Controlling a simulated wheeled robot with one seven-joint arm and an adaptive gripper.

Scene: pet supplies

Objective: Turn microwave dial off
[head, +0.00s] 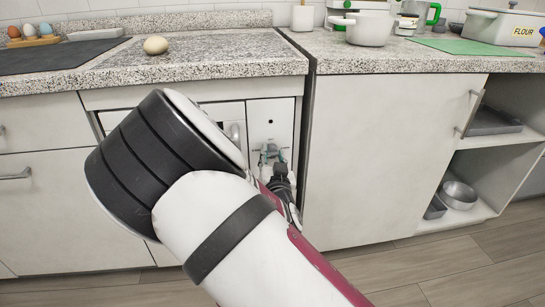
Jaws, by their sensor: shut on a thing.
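The microwave (270,115) is built in below the counter, with a white control panel on its right side and a pale door handle (236,131) left of the panel. My gripper (271,150) is at the middle of the control panel, its small fingers against the panel front. It is shut on the microwave dial, which the fingers mostly hide, so I cannot tell the dial's setting. My arm covers most of the microwave door and the lower part of the panel.
A speckled counter (200,75) runs above the microwave, with an egg-like object (155,45) on it. A cabinet door (385,150) is to the right, then open shelves with a metal bowl (458,194). A white pot (369,28) stands on the right counter. Wooden floor (440,262) is clear.

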